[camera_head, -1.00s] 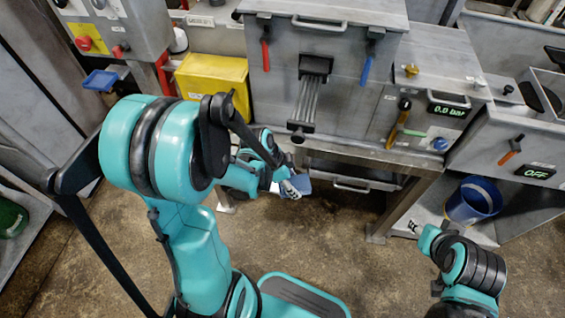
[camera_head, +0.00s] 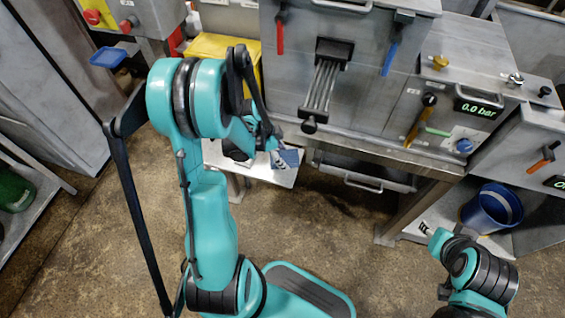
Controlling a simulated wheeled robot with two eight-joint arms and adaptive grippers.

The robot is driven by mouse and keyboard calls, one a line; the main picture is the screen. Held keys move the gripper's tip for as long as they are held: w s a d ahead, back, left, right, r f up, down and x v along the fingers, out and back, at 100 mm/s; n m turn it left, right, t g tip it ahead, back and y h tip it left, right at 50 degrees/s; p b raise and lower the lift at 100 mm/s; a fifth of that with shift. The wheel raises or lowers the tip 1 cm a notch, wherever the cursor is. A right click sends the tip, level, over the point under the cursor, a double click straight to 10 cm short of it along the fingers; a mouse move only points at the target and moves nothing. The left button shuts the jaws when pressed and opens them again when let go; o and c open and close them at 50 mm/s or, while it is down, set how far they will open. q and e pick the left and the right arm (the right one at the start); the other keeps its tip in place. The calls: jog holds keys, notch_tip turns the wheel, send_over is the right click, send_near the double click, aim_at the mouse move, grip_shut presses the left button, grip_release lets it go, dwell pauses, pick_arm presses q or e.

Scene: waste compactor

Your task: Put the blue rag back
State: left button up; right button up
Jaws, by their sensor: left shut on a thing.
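The blue rag (camera_head: 290,157) is a small blue patch at the tip of my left gripper (camera_head: 281,157), which is shut on it. They are in front of the grey compactor, below its front panel and close to a light shelf surface (camera_head: 262,172). I cannot tell whether the rag touches that surface. My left arm hides much of the area behind. My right gripper (camera_head: 425,229) shows only as a small tip at the lower right, near a blue bucket; its jaw state is unclear.
A blue bucket (camera_head: 490,208) stands on a low shelf at the right. A yellow bin (camera_head: 212,47) is behind my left arm. A small blue tray (camera_head: 108,57) sticks out at the upper left. A drawer handle (camera_head: 363,185) is under the compactor. The floor in the middle is clear.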

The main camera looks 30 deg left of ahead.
pick_arm(q)
notch_tip(320, 180, down, 4)
jog(key=shift+r+b, duration=0.25)
jog(key=shift+b, duration=0.5)
jog(key=shift+r, duration=0.1)
jog(key=shift+f, duration=0.2)
jog(key=o, duration=1.1)
jog(key=shift+r, duration=0.1)
